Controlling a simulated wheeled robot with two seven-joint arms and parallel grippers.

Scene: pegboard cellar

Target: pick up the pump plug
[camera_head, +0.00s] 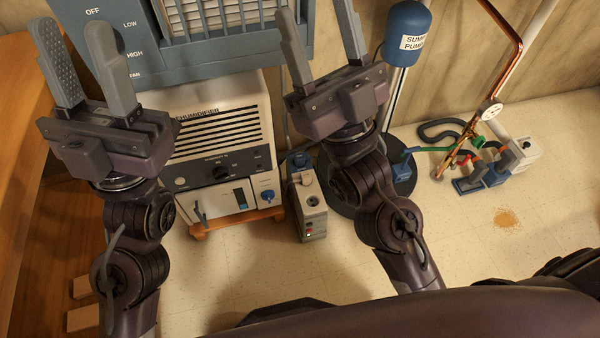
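The sump pump (407,22) is a blue, labelled cylinder on a pole at the upper right, above a dark round lid (345,195). I cannot tell for certain which part is its plug. A grey-blue plug-like piece (299,161) sits on a small grey socket box (313,222) on the floor, left of the lid. My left gripper (70,26) is open and empty at the upper left. My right gripper (315,9) is open and empty, its fingers above the socket box in the picture.
A white dehumidifier (222,123) stands left of the socket box, with a blue-grey heater-like unit (145,62) behind it. A wooden side (22,110) bounds the left. Copper pipe (513,38), blue fittings (470,187) and a dark hose (437,131) are at the right.

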